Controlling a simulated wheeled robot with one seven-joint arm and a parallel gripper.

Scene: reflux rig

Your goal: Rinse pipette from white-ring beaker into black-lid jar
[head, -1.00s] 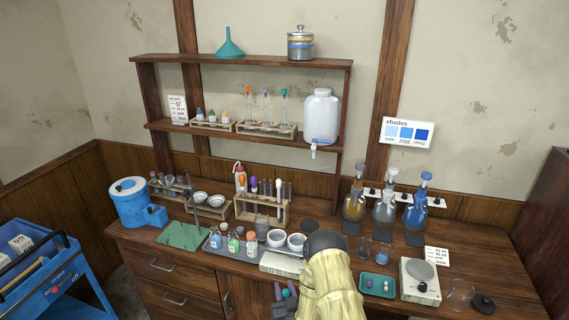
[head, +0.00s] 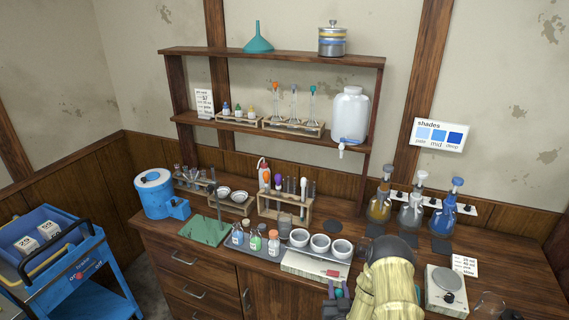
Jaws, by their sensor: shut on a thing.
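My arm rises from the bottom edge at the right of centre and ends in view at a dark rounded joint. I cannot pick out a white-ring beaker; my arm covers part of the bench.
Three white bowls (head: 320,243) and several small bottles (head: 255,241) stand left of my arm. Three stoppered flasks (head: 411,210) stand behind it. A scale (head: 438,305) is to its right. A blue cart (head: 75,270) is at the far left.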

